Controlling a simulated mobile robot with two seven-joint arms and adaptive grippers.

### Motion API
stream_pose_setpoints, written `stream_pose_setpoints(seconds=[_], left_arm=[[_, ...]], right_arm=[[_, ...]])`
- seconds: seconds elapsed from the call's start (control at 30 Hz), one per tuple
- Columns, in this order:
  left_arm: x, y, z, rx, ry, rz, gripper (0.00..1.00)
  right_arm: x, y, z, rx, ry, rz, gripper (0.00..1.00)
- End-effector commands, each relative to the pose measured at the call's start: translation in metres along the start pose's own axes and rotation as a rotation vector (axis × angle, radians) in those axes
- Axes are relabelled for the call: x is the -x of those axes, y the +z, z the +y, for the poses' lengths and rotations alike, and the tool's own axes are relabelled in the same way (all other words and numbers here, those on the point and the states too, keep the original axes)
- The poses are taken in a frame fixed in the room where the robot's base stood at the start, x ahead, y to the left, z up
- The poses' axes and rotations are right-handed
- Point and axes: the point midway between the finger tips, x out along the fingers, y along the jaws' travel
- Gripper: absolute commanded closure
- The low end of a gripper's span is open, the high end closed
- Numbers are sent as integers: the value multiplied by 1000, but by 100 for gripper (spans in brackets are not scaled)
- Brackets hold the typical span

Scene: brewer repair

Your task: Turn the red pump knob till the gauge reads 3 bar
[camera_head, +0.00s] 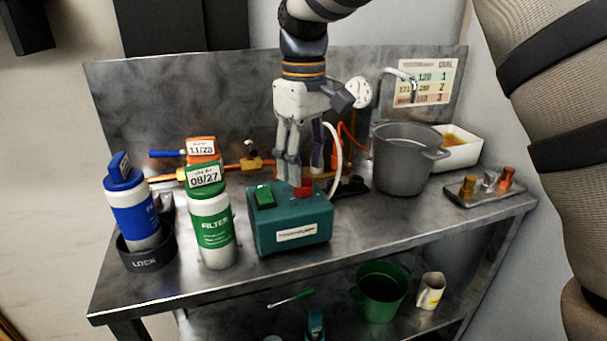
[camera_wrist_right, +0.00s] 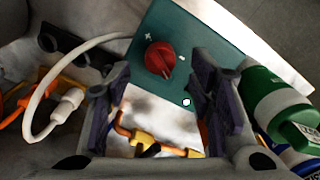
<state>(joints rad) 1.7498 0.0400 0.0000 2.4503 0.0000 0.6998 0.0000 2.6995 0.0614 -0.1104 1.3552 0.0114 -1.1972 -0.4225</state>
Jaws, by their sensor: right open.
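The red pump knob (camera_head: 304,187) sits on top of the teal pump box (camera_head: 290,230), toward its back right. In the right wrist view the knob (camera_wrist_right: 160,57) shows a pale pointer line, with small white marks around it on the teal top. My right gripper (camera_head: 298,178) points down over the box and partly covers the knob. Its fingers (camera_wrist_right: 159,72) are spread, one on each side of the knob in the picture; I see no contact. A white round face (camera_head: 357,92) shows behind the gripper; I cannot tell a gauge reading on it. My left gripper is out of view.
Left of the pump stand a green-capped filter (camera_head: 211,230) and a blue-capped one (camera_head: 132,215) in a dark holder. A white hose (camera_head: 334,160) curves close behind my gripper. A grey pot (camera_head: 402,160) stands at right. The bench front (camera_head: 370,225) is clear.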

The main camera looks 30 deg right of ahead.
Motion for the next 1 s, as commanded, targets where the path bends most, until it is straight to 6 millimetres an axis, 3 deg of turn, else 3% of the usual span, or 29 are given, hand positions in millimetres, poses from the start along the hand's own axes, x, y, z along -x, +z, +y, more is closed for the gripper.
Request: stream_pose_setpoints(seconds=[0.2, 0.47, 0.7, 0.83, 1.0], left_arm=[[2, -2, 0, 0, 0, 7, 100], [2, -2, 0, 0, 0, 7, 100], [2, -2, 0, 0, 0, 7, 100], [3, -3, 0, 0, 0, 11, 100], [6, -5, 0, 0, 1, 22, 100]], right_arm=[[-29, 0, 0, -1, 0, -1, 51], [-32, 0, 0, 0, 1, 0, 51], [-32, 0, 0, 0, 0, 0, 100], [-31, 0, 0, 22, -1, 1, 100], [-32, 0, -1, 235, -3, 0, 99]])
